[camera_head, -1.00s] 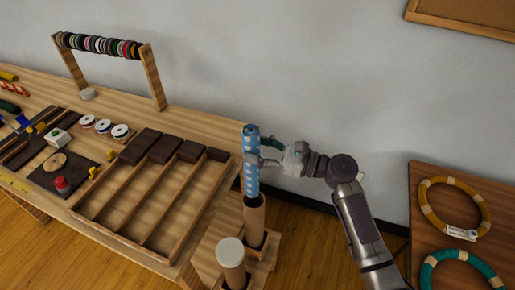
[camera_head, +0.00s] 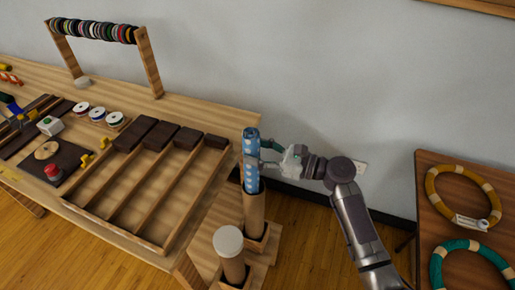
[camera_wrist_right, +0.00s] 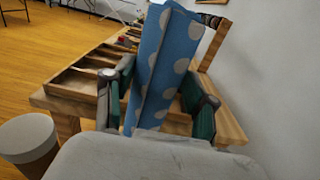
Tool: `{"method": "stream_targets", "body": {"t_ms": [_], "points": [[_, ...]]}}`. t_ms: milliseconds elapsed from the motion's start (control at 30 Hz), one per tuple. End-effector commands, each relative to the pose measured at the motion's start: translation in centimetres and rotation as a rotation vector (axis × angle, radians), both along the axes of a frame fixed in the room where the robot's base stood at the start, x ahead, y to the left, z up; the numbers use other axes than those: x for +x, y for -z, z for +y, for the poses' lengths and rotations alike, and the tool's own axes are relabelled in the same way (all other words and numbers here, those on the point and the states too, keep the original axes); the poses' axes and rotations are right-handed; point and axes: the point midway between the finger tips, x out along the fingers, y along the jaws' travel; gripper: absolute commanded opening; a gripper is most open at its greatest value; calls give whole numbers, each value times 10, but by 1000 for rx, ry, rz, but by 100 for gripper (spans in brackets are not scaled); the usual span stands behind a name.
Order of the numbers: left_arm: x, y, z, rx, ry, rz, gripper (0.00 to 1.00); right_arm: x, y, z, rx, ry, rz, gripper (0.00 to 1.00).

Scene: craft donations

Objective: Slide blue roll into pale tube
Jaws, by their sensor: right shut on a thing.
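The blue roll (camera_head: 251,150) with pale dots stands nearly upright in the head view. Its lower end is inside the mouth of the pale tube (camera_head: 254,212), which stands upright in a wooden base. Most of the roll still shows above the tube's rim. My right gripper (camera_head: 259,163) is shut on the roll above the rim, reaching in from the right. In the right wrist view the blue roll (camera_wrist_right: 165,70) sits between the green-padded fingers; its lower end and the tube mouth are hidden there. My left gripper is not in view.
A second tube with a pale round cap (camera_head: 229,241) stands close in front. A wooden divided tray (camera_head: 140,213) lies on the workbench to the left. A side table (camera_head: 430,220) with rings is at the right. The wall is behind.

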Motion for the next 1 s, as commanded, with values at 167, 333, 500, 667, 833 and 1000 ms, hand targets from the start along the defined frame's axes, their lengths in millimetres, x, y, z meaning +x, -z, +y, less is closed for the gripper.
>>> {"method": "stream_targets", "body": {"t_ms": [167,333,500,667,833,1000], "points": [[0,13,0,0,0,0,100,0,17,0,2,0,-1,15],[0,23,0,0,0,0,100,0,31,0,2,0,0,15],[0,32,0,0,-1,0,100,0,45,0,2,0,0,15],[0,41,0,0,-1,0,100,0,57,0,2,-1,0,15],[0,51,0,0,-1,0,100,0,71,0,1,-1,0,15],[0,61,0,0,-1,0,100,0,85,0,1,-1,1,15]]}}
